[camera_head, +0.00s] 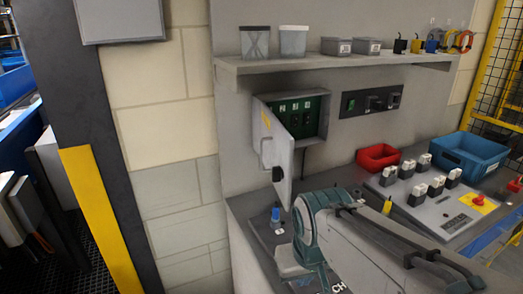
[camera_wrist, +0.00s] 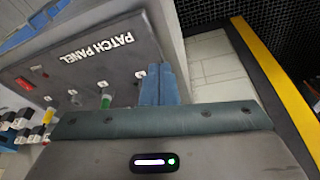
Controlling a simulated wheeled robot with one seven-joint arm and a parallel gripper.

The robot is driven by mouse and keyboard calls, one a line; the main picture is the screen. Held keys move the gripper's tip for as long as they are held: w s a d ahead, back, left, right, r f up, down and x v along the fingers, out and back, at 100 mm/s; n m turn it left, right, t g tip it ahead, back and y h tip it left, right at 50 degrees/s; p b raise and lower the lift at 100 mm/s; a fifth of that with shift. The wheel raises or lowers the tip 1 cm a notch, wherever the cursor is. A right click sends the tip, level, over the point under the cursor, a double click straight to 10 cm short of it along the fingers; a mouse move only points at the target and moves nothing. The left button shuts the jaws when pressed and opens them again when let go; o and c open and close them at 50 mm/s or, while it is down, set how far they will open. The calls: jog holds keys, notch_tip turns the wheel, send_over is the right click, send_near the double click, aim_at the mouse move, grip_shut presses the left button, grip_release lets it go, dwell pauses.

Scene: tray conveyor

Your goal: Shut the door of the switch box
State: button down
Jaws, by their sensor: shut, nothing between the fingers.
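The switch box (camera_head: 320,122) is mounted on the grey wall panel under the shelf. Its green inside with switches shows. Its door (camera_head: 277,150) stands open, hinged at the left side and swung out towards me, with a dark handle and a yellow label. In the wrist view my gripper (camera_wrist: 158,84) shows as blue fingers held together with nothing between them, in front of the patch panel (camera_wrist: 90,60). My arm fills the lower right of the head view, below and right of the door.
A shelf (camera_head: 350,60) with tubs and small boxes runs above the box. A red bin (camera_head: 377,157), a blue bin (camera_head: 468,155) and a switch panel (camera_head: 430,205) stand on the counter at right.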

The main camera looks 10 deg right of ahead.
jog(key=w+a+r+t+h, duration=0.1)
jog(key=w+a+r+h, duration=0.1)
jog(key=w+a+r, duration=0.4)
jog(key=w+a+r+h, duration=0.1)
jog(key=w+r, duration=0.6)
jog(key=w, duration=0.3)
jog(key=w+a+r+t+h, duration=0.1)
jog(key=w+a+r+h, duration=0.1)
jog(key=w+a+r, duration=0.4)
jog(key=m+p, duration=0.1)
jog(key=p, duration=0.2)
send_near(274, 163)
jog(key=a+x, duration=0.1)
jog(key=x, duration=0.3)
jog(key=shift+w+d+f, duration=0.4)
jog(key=shift+d, duration=0.15)
jog(key=shift+d, duration=0.1)
